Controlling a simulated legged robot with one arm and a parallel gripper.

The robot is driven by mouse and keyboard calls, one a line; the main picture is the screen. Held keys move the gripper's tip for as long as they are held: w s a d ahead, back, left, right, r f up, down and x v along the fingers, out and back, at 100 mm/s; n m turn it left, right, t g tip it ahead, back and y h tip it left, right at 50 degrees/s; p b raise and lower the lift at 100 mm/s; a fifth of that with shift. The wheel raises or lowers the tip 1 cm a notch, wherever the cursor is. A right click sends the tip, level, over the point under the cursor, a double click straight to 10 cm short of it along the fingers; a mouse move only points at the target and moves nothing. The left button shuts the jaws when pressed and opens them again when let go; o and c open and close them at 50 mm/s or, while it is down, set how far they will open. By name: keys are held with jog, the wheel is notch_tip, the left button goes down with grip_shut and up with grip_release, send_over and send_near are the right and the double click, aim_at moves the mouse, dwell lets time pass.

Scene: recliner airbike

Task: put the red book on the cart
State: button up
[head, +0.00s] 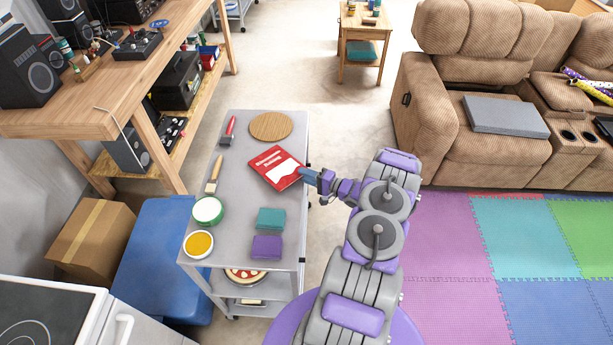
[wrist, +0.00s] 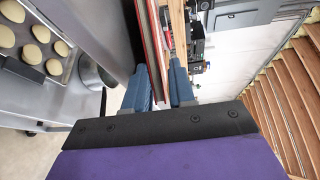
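The red book (head: 277,167), with a white patch on its cover, is over the right part of the grey cart's top (head: 237,165). Its near right edge is at my gripper (head: 309,177), which reaches in from the cart's right side. In the wrist view the book (wrist: 155,45) shows edge-on between the two blue fingers of my gripper (wrist: 160,88). The fingers are closed against both its faces. I cannot tell whether the book rests on the cart top or is held slightly above it.
On the cart top are a round wooden board (head: 271,126), a red-handled tool (head: 229,130), a brush (head: 214,174), a green-rimmed tin (head: 208,211), a yellow tin (head: 198,243), and teal (head: 271,219) and purple (head: 267,247) cloths. A recliner (head: 470,100) stands right.

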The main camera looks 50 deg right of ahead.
jog(key=shift+s, duration=0.15)
jog(key=s+p, duration=0.2)
jog(key=s, duration=0.6)
jog(key=shift+s+a+r+p, duration=0.15)
jog(key=shift+s+a+p, duration=0.15)
jog(key=shift+s+a, duration=0.05)
dwell(1.0)
jog(key=o, duration=0.5)
jog(key=shift+o, duration=0.2)
jog(key=p+v, duration=0.1)
jog(key=v, duration=1.6)
jog(key=shift+s+p, duration=0.25)
jog(key=shift+p, duration=0.15)
jog(key=shift+d, duration=0.1)
